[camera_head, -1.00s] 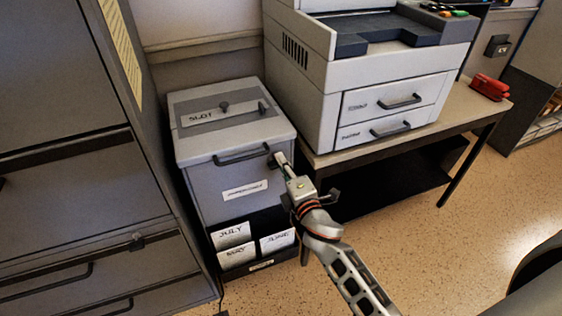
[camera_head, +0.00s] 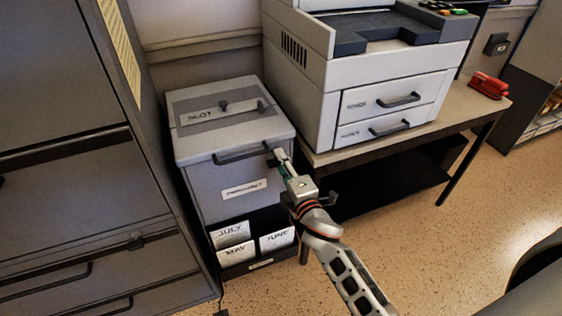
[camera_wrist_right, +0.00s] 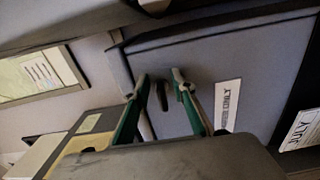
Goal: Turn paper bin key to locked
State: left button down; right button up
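The paper bin (camera_head: 200,185) is a grey box with a slotted lid and a dark front handle (camera_head: 243,154). Its dark key (camera_wrist_right: 161,95) sticks out of the front face in the right wrist view. In the head view, a small dark part (camera_head: 271,159) shows at the fingertips, near the handle's right end. My right gripper (camera_head: 280,158) is at the bin's upper right front. In the right wrist view its two green-backed fingers (camera_wrist_right: 158,76) are apart, with the key between them in the picture; I cannot tell whether they touch it. My left gripper is out of view.
A printer (camera_head: 365,85) stands on a table (camera_head: 470,110) just right of the bin, with a red stapler (camera_head: 489,85) on it. A dark cabinet (camera_head: 70,150) stands close on the left. Card pockets (camera_head: 250,243) sit low on the bin. Open floor (camera_head: 440,240) lies at right.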

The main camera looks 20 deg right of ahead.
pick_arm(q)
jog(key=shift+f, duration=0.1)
pick_arm(e)
jog(key=s, duration=1.2)
jog(key=shift+d, duration=0.2)
